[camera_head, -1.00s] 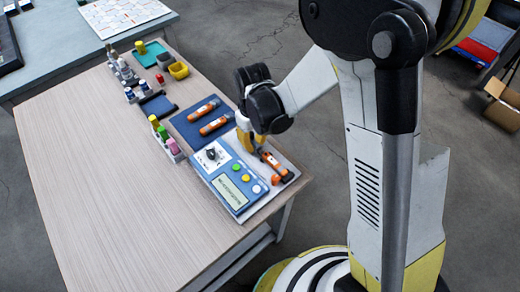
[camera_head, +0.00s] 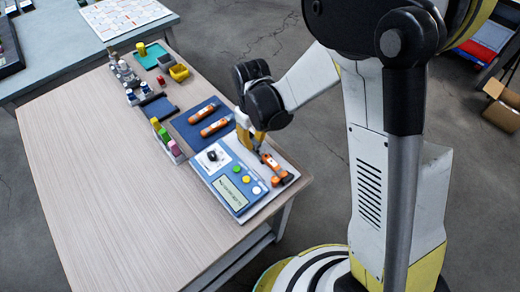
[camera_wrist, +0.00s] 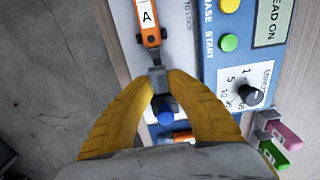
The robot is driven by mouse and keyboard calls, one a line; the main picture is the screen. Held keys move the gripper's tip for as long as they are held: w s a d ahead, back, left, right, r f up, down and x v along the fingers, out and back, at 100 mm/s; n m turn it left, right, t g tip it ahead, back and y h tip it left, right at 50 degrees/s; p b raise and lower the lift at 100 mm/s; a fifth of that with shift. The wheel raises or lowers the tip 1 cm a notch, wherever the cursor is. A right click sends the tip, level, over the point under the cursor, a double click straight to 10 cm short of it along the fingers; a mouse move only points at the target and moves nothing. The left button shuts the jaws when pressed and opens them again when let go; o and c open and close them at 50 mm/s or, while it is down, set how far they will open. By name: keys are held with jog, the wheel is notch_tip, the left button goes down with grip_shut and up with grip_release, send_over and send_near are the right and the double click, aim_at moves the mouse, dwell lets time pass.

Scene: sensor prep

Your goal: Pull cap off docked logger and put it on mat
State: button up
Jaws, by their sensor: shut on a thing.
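The docked logger (camera_head: 279,175) is orange and lies on the right side of the blue and white station (camera_head: 211,176). In the wrist view the logger (camera_wrist: 149,18) bears a label "A", with a grey metal part at its near end. My gripper (camera_wrist: 159,84) has its yellow fingertips together on a small dark piece, apparently the cap (camera_wrist: 158,80), in line with that end. The fingers hide most of it; I cannot tell whether it is free of the logger. My gripper (camera_head: 254,146) is low beside the station. A dark blue mat (camera_head: 187,127) holds two orange loggers.
A rack with coloured blocks (camera_head: 165,135) stands left of the station. A small dark pad (camera_head: 158,107), yellow bin (camera_head: 179,72) and teal tray (camera_head: 152,55) are farther back. A dial (camera_wrist: 250,95) is near my gripper. The table's left part (camera_head: 100,170) is clear.

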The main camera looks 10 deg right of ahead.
aim_at(254, 141)
jog(key=shift+r+p, duration=1.1)
jog(key=shift+r, duration=0.65)
